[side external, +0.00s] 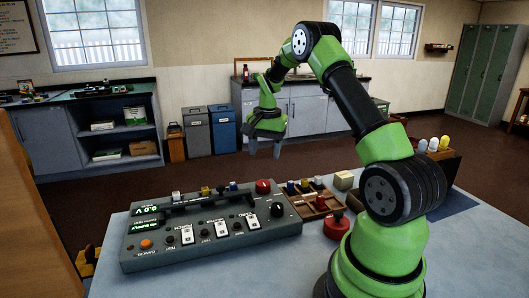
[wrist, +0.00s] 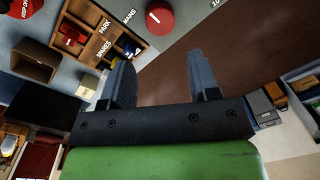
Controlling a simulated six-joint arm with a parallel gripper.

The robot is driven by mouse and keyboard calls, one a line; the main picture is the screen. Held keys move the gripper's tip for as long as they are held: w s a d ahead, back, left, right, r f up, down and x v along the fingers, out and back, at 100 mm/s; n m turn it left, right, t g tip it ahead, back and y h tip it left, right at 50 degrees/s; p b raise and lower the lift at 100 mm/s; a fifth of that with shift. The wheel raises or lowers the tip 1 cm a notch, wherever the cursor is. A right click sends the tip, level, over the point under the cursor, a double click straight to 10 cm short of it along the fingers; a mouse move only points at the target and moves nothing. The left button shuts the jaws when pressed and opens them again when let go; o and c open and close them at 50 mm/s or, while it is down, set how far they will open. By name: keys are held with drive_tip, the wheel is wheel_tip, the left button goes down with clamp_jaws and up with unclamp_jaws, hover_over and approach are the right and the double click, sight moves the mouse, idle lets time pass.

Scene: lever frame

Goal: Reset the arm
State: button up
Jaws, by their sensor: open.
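My gripper (side external: 265,150) hangs in the air at the far side of the workbench, pointing down, well clear of the grey control panel (side external: 150,262). Its two fingers are apart with nothing between them; they also show in the wrist view (wrist: 163,80). The panel has a display reading 0.0 V, several white switches (side external: 221,227), a black bar, an orange button (side external: 146,244), a red knob (side external: 263,186) and a black knob (side external: 277,209).
Right of the panel are a wooden tray (wrist: 87,38) marked PARK and SPARES, a red knob (wrist: 160,16) by the word MAINS, and a cream block (side external: 343,180). Cabinets and bins (side external: 197,130) stand across the room. The space around my gripper is free.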

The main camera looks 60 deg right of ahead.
drive_tip(key=s+a+r+n+t, duration=0.3)
drive_tip(key=a+r+n, duration=0.3)
drive_tip(key=a+r, duration=0.95)
drive_tip(key=s+a+r+n+t+y, duration=0.1)
drive_tip(key=s+a+n+t, duration=0.2)
drive_tip(key=s+a, duration=0.9)
drive_tip(key=s+n, duration=0.1)
drive_tip(key=n, duration=0.1)
drive_tip(key=shift+n+t+y, duration=0.3)
drive_tip(key=shift+n+y, duration=0.1)
